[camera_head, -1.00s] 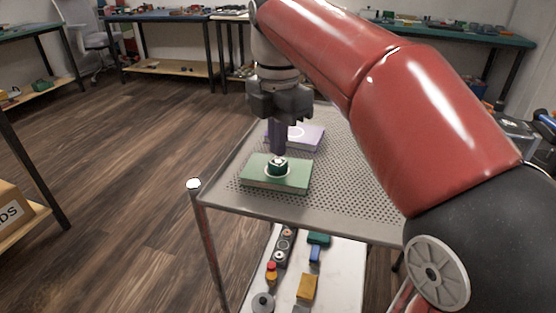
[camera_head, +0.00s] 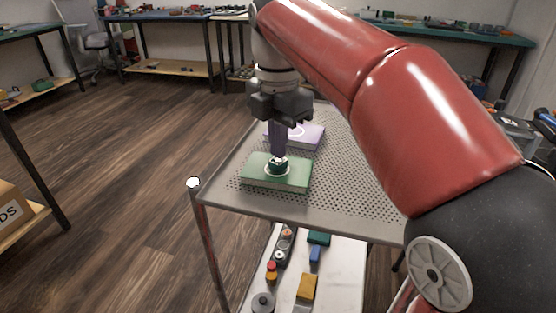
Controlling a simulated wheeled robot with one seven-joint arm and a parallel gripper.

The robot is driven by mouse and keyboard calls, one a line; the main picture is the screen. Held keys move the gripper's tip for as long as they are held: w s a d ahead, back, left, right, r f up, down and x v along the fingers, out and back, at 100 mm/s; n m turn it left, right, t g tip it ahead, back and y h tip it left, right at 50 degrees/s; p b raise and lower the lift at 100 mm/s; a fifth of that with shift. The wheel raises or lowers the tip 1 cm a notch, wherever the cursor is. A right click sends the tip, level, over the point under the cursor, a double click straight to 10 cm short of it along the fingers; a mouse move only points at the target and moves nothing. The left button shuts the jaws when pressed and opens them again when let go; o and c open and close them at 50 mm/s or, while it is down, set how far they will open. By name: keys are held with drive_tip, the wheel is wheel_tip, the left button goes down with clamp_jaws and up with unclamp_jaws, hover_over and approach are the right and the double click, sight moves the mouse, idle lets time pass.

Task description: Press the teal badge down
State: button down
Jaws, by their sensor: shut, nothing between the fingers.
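The teal badge (camera_head: 278,169) is a small dark teal piece inside a white ring on top of a green board (camera_head: 258,180). The board lies flat on the perforated metal top of a cart (camera_head: 345,190). My gripper (camera_head: 278,157) points straight down with its fingers shut and empty. Its fingertips are right over the badge and seem to touch its top, hiding part of it. I cannot tell for certain whether they press on it.
A purple board (camera_head: 312,137) with a white ring lies just behind the green board, partly hidden by my gripper. The cart's lower shelf (camera_head: 340,275) holds several small parts. The right part of the cart top is bare. Workbenches stand along the far wall.

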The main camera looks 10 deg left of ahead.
drive_tip(key=shift+f+b, duration=0.3)
drive_tip(key=shift+f, duration=0.45)
idle(0.7)
wheel_tip(320, 180, up, 6)
drive_tip(key=p, duration=0.6)
drive_tip(key=shift+f, duration=0.2)
wheel_tip(320, 180, up, 2)
drive_tip(key=shift+r, duration=0.25)
